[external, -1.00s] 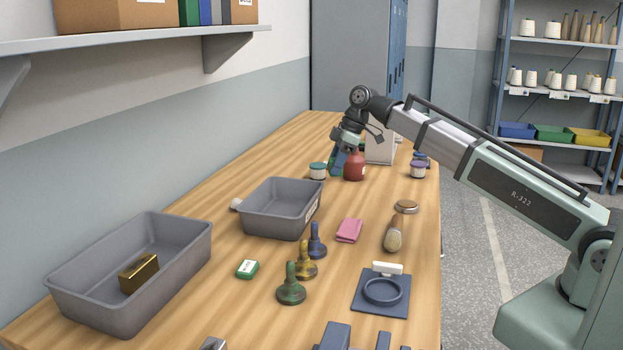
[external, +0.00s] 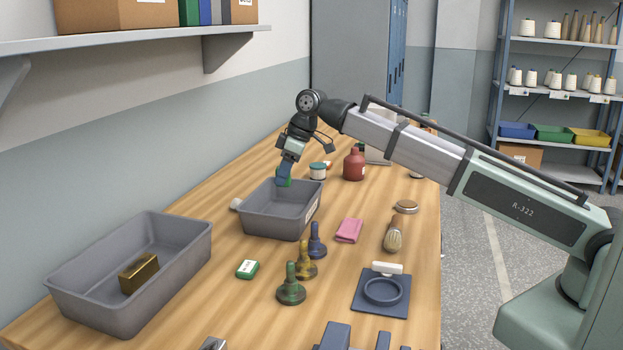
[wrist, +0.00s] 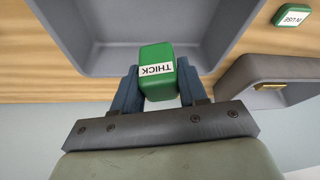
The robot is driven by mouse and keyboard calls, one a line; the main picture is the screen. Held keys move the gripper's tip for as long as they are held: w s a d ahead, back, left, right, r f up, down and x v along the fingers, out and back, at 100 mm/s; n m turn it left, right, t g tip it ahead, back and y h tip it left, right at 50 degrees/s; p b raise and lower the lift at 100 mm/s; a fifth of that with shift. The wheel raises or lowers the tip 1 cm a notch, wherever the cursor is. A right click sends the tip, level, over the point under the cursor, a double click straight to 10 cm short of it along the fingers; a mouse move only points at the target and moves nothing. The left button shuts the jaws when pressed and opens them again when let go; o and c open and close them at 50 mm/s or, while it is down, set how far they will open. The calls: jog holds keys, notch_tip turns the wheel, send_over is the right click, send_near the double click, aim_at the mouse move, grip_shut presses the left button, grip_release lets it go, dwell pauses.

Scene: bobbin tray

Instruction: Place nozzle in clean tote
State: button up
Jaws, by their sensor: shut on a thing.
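My gripper (external: 285,172) is shut on a green block (wrist: 158,72) with a white label reading "THICK"; the block also shows at the fingertips in the external view (external: 284,183). The gripper points down over the far side of the smaller grey tote (external: 270,224), whose floor and walls show around the block in the wrist view (wrist: 95,25). I cannot tell whether the block touches the tote. A label on the tote's right end is too small to read. Flanged, stemmed pieces in green (external: 291,288), yellow (external: 304,262) and blue (external: 317,242) stand on the table; I cannot tell whether one is the nozzle.
A larger grey tote (external: 105,322) at the left holds a brass block (external: 139,273). A small green labelled block (external: 247,269), pink cloth (external: 349,230), brush (external: 393,236) and blue ring plate (external: 366,305) lie nearer. A red bottle (external: 354,165) and jar (external: 317,171) stand behind.

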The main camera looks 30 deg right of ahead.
jog(key=shift+w+r+m+t+h, duration=0.1)
jog(key=shift+w+m+t+h, duration=0.25)
jog(key=shift+m, duration=0.75)
jog(key=shift+f+m, duration=0.2)
jog(key=shift+m, duration=0.1)
jog(key=shift+f, duration=4.8)
jog(key=shift+f, duration=0.1)
jog(key=o, duration=1.1)
jog(key=shift+c, duration=0.2)
jog(key=v, duration=1.2)
